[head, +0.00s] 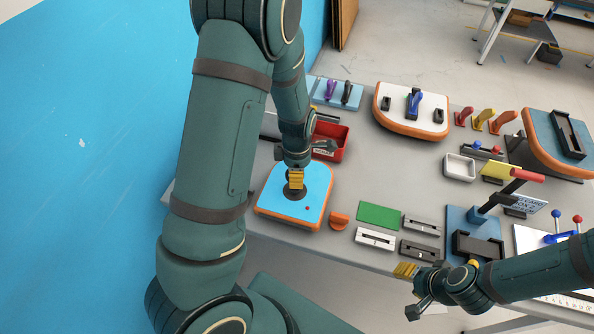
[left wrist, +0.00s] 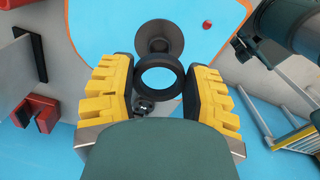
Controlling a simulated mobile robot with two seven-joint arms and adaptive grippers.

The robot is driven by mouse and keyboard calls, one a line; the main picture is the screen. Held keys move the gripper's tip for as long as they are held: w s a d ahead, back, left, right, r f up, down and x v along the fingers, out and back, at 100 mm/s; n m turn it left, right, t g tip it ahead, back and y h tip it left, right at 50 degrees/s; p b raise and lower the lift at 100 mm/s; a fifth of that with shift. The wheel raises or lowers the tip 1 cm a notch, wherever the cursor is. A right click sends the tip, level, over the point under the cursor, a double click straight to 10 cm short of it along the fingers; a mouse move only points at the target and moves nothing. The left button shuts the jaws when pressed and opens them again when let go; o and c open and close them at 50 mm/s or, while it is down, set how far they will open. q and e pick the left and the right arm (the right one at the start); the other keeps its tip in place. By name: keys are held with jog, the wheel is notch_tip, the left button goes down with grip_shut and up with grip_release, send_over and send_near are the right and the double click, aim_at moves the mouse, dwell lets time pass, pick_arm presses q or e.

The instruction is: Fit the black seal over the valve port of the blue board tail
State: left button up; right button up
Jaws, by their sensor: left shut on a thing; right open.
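The blue board tail (head: 285,212), with an orange rim, lies on the grey table under my left gripper. My left gripper (head: 296,182) is shut on the black seal, a ring that shows between its yellow fingers in the left wrist view (left wrist: 160,90). The black round valve port (left wrist: 158,36) stands on the blue surface just beyond the ring. Blue shows through the ring's hole, so the seal is not around the port; its exact height is hard to tell. My right gripper (head: 406,270) is open and empty at the table's front edge.
A red bin (head: 331,138) stands behind the board. An orange piece (head: 339,220), a green mat (head: 379,216) and slotted blocks (head: 375,238) lie to its right. A white-topped board (head: 411,108) is at the back. A large blue surface fills the left.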

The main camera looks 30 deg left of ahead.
aim_at(297, 191)
pick_arm(q)
jog(key=shift+f+b, duration=1.5)
jog(key=shift+f, duration=0.75)
jog(key=shift+p, duration=0.5)
jog(key=shift+f+b, duration=1)
jog(key=shift+f, duration=0.25)
jog(key=o, duration=0.9)
notch_tip(297, 191, up, 12)
dwell(0.6)
